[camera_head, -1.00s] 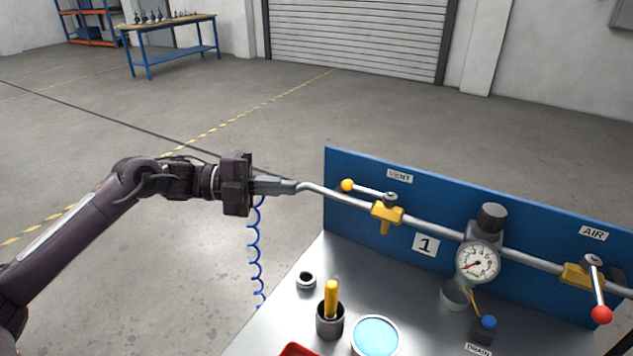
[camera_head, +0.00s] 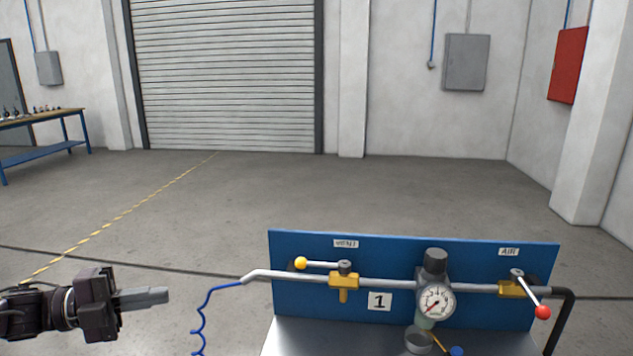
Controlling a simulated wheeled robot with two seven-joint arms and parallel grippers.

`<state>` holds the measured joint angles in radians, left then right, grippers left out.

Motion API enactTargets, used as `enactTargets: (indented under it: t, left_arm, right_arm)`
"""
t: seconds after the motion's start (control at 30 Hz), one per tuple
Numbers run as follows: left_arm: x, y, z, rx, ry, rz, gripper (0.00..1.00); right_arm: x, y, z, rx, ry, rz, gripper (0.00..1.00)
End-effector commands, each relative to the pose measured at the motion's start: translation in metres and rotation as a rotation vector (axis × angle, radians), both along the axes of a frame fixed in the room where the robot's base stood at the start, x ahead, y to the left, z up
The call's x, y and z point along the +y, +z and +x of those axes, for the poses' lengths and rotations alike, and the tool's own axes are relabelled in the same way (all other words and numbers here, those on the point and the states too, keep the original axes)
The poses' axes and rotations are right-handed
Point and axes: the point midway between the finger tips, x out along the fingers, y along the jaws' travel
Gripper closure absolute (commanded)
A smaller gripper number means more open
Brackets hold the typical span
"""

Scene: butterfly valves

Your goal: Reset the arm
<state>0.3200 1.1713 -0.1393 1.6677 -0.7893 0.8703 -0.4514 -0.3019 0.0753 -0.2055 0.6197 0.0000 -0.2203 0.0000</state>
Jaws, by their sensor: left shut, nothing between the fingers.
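My left gripper (camera_head: 150,297) is at the lower left, shut and empty, its fingers pointing right. It is well apart from the blue panel (camera_head: 390,247) and from the pipe's bent left end. On the panel, the vent valve (camera_head: 343,280) has a yellow-knobbed lever (camera_head: 318,264) lying along the pipe to the left. The air valve (camera_head: 512,288) has a red-knobbed lever (camera_head: 531,295) slanting down to the right. A round gauge (camera_head: 436,302) sits between them. My right gripper is not in view.
A coiled blue hose (camera_head: 205,310) hangs from the pipe's left end, between my left gripper and the panel. A blue workbench (camera_head: 45,148) stands far left.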

Motion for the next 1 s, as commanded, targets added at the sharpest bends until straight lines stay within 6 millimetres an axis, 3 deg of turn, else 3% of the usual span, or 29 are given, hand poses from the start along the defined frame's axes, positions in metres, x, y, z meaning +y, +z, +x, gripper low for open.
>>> enactTargets:
  t: [0.37,0.57,0.67,0.77,0.87,1.0]
  left_arm:
    - [0.020,-0.051,0.035,0.104,0.166,-0.081,1.00]
    - [0.038,-0.106,0.057,0.213,0.314,-0.145,1.00]
    - [0.049,-0.144,0.066,0.286,0.406,-0.180,1.00]
    - [0.060,-0.195,0.070,0.385,0.520,-0.218,1.00]
    - [0.072,-0.265,0.066,0.518,0.664,-0.257,1.00]
    - [0.082,-0.369,0.038,0.725,0.869,-0.292,1.00]
  right_arm:
    - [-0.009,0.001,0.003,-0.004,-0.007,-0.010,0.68]
    - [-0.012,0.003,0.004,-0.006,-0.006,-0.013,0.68]
    - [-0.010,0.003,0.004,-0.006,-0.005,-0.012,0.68]
    - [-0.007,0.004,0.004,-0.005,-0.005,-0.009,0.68]
    - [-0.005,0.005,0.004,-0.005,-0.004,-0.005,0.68]
    - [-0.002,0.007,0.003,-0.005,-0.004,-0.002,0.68]
